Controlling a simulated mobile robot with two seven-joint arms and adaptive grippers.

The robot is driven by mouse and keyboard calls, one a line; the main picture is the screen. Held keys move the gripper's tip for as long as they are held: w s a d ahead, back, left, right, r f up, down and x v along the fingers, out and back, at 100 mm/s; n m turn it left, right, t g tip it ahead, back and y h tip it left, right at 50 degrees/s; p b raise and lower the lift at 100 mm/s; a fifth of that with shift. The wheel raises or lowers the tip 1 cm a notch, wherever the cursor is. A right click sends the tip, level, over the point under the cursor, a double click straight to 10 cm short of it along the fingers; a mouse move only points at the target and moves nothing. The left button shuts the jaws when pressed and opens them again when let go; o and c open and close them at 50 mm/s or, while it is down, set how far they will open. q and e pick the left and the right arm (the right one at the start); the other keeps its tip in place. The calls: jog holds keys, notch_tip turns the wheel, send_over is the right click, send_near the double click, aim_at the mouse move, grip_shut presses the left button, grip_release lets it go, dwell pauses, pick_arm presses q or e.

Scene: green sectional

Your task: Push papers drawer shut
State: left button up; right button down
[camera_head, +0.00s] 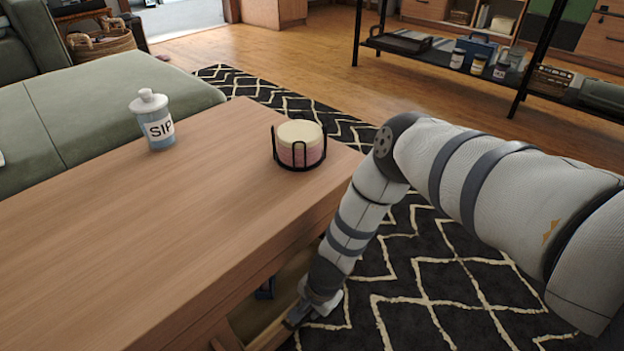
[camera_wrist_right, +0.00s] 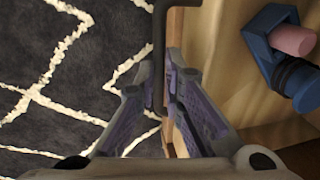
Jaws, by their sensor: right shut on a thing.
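The papers drawer (camera_head: 272,334) stands pulled out of the wooden coffee table (camera_head: 150,235), at the bottom of the head view. Its pale inside (camera_wrist_right: 222,50) fills the right part of the right wrist view. A dark bar handle (camera_wrist_right: 160,45) runs along the outer side of the drawer front. My right gripper (camera_head: 298,318) is low at the drawer front, with its fingers (camera_wrist_right: 172,105) closed around the handle. A blue holder (camera_wrist_right: 268,38) with a pink roll lies in the drawer. Papers cannot be made out. My left gripper is not in view.
A white "SIP" bottle (camera_head: 152,120) and a black wire holder with a pink and cream stack (camera_head: 300,143) stand on the table. A green sofa (camera_head: 95,110) is at the left. A patterned rug (camera_head: 430,270) covers the floor. A black shelf (camera_head: 470,65) stands behind.

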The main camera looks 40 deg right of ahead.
jog(key=c, duration=1.7)
grip_release()
jog(key=r, duration=0.4)
jog(key=s+r, duration=0.1)
jog(key=r, duration=0.3)
jog(key=s+r, duration=0.1)
jog(key=r, duration=0.2)
jog(key=shift+s+d+r, duration=0.1)
jog(key=shift+s+r, duration=0.05)
jog(key=shift+r, duration=0.25)
